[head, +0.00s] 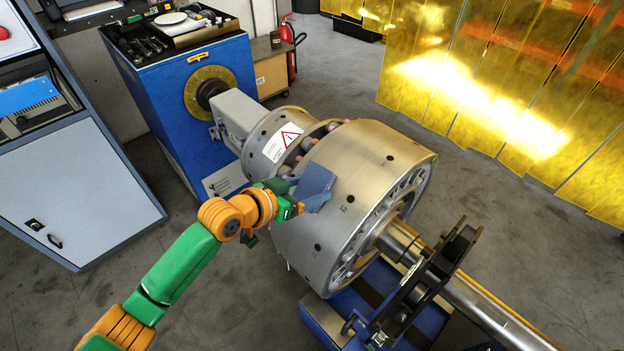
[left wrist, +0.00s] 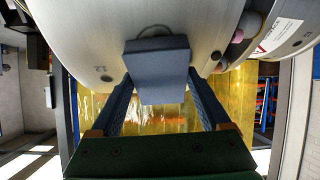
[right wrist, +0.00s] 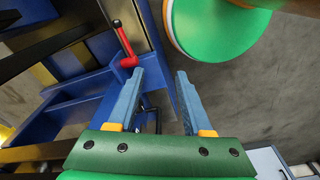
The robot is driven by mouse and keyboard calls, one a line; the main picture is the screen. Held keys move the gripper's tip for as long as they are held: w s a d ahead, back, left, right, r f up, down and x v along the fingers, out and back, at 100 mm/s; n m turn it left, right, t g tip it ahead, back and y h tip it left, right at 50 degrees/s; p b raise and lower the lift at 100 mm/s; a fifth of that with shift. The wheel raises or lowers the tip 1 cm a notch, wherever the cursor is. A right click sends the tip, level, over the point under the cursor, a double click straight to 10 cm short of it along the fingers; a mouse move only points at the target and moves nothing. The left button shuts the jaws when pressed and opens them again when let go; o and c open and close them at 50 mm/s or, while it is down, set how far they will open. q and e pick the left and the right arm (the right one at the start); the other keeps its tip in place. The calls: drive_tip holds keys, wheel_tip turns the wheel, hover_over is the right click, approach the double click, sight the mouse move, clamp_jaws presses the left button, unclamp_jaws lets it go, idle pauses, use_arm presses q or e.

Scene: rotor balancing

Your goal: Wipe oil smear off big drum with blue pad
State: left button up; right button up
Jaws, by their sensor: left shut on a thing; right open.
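The big drum (head: 325,215) is a brushed-metal cylinder with dark holes around its side. It lies on its axis in the middle of the head view. My left gripper (head: 304,195) is shut on the blue pad (head: 316,180) at the drum's near-left side. In the left wrist view the pad (left wrist: 157,68) sits at the drum's surface (left wrist: 80,35); whether it presses on the metal is hard to tell. A dark curved mark (left wrist: 155,29) shows on the metal just beyond the pad's edge. My right gripper (right wrist: 160,76) is open and empty, only in the right wrist view.
A smaller drum section (head: 268,133) with a warning label joins the blue drive cabinet (head: 170,108). A shaft (head: 490,310) and bearing stand are at front right. Grey floor lies around.

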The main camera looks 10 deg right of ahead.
use_arm(q)
drive_tip(key=shift+s+a+f+b, duration=0.15)
drive_tip(key=shift+s+a+f, duration=0.5)
drive_tip(key=shift+a+f, duration=0.3)
drive_tip(key=shift+s+a+f+b, duration=0.15)
drive_tip(key=shift+s+a+f, duration=0.5)
drive_tip(key=shift+a+f, duration=0.3)
drive_tip(key=shift+r, duration=0.1)
drive_tip(key=a+r+p, duration=0.1)
drive_tip(key=s+a+r+p, duration=0.1)
drive_tip(key=r+p, duration=0.1)
drive_tip(key=s+a+r+p, duration=0.1)
drive_tip(key=p, duration=0.1)
drive_tip(key=shift+s+r, duration=0.1)
drive_tip(key=shift+r, duration=0.15)
drive_tip(key=r+p, duration=0.1)
drive_tip(key=s+a+r+p, duration=0.1)
drive_tip(key=p, duration=0.1)
drive_tip(key=shift+s+a+r, duration=0.1)
drive_tip(key=shift+a+r, duration=0.05)
drive_tip(key=shift+a, duration=0.1)
